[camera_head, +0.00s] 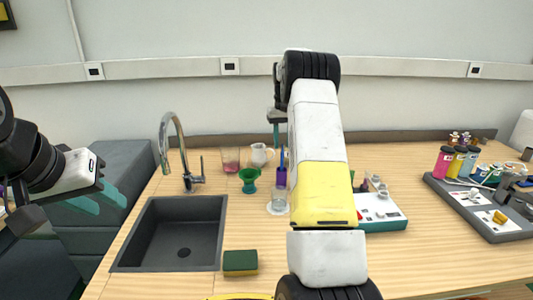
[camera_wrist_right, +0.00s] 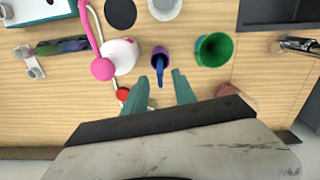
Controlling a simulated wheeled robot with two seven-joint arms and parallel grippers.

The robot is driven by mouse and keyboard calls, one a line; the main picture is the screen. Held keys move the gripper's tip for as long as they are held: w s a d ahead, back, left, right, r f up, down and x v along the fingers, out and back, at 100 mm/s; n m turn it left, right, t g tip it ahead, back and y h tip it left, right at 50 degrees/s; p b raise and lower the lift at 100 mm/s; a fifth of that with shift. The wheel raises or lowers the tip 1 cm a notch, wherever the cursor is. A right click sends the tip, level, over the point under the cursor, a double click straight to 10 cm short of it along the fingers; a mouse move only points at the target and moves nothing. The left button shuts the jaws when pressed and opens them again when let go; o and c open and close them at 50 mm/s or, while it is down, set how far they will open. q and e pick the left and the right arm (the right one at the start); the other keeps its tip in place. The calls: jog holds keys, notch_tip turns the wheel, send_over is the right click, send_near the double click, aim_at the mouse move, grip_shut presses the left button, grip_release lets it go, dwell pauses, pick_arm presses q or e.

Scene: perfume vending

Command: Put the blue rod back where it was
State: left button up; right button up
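The blue rod (camera_head: 282,158) stands in a small purple cup (camera_head: 281,178) on the wooden counter. In the right wrist view the rod (camera_wrist_right: 160,76) leans out of the purple cup (camera_wrist_right: 160,52) toward my fingers. My right gripper (camera_wrist_right: 159,88) is open, with its teal fingers on either side of the rod's upper end. I see no contact between fingers and rod. In the head view my right gripper (camera_head: 277,130) hangs above and behind the cup, partly hidden by my arm. My left gripper (camera_head: 103,198) appears open and empty, left of the counter.
A green cup (camera_head: 249,180), a glass with pink liquid (camera_head: 231,160) and a white jug (camera_head: 261,156) stand near the purple cup. The sink (camera_head: 180,235) and tap (camera_head: 175,150) are left. A sponge (camera_head: 240,262) lies in front. A tray with bottles (camera_head: 485,215) is right.

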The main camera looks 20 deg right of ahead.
notch_tip(320, 180, up, 3)
jog(key=shift+r, duration=0.1)
jog(key=s+a+r+t+y, duration=0.1)
jog(key=s+a+r+t, duration=0.1)
jog(key=s+a+r, duration=0.45)
jog(key=s+a+r+t, duration=0.1)
jog(key=s+a+r, duration=0.3)
jog(key=s+r, duration=0.4)
jog(key=s+a+f+t, duration=0.1)
jog(key=s+a, duration=0.2)
jog(key=s, duration=0.4)
jog(key=s+a+f+n+t, duration=0.1)
jog(key=s+a+f, duration=0.1)
jog(key=s, duration=0.6)
jog(key=s+a+f+n+t+y, duration=0.1)
jog(key=s+a, duration=0.3)
jog(key=s, duration=0.4)
jog(key=shift+s+a+f, duration=0.25)
jog(key=shift+f, duration=0.4)
